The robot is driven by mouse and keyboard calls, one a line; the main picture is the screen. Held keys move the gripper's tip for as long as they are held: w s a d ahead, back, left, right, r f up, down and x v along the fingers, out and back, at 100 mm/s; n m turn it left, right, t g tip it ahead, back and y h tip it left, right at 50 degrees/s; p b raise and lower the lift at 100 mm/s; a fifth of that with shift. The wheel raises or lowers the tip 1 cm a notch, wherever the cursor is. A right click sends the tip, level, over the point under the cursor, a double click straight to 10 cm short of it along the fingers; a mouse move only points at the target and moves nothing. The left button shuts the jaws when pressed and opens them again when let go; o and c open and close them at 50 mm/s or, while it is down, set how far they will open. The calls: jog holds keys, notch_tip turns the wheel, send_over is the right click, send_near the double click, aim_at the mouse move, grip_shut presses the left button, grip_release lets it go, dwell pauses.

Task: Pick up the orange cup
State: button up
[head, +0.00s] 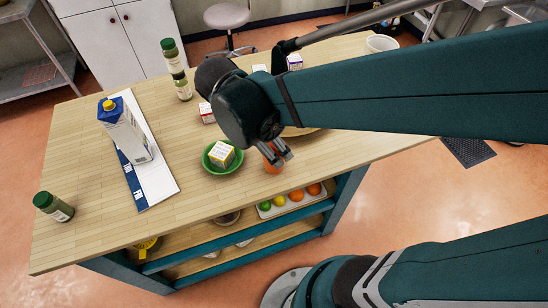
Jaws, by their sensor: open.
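The orange cup (272,167) stands near the front edge of the wooden table, partly hidden behind my gripper. My gripper (279,154) reaches down over the cup with its fingers apart. Its fingertips overlap the upper part of the cup in the head view. I cannot tell whether they touch it or only hang in front of it or above it.
A green bowl (209,163) holding a small box (221,154) stands just left of the cup. Green-capped jars (170,55) stand behind. The wooden table (85,165) has free room at left.

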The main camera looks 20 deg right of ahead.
jog(key=shift+x, duration=1.15)
jog(key=shift+b, duration=0.3)
jog(key=shift+b+x, duration=0.95)
jog(key=shift+x, duration=1.65)
jog(key=c, duration=1)
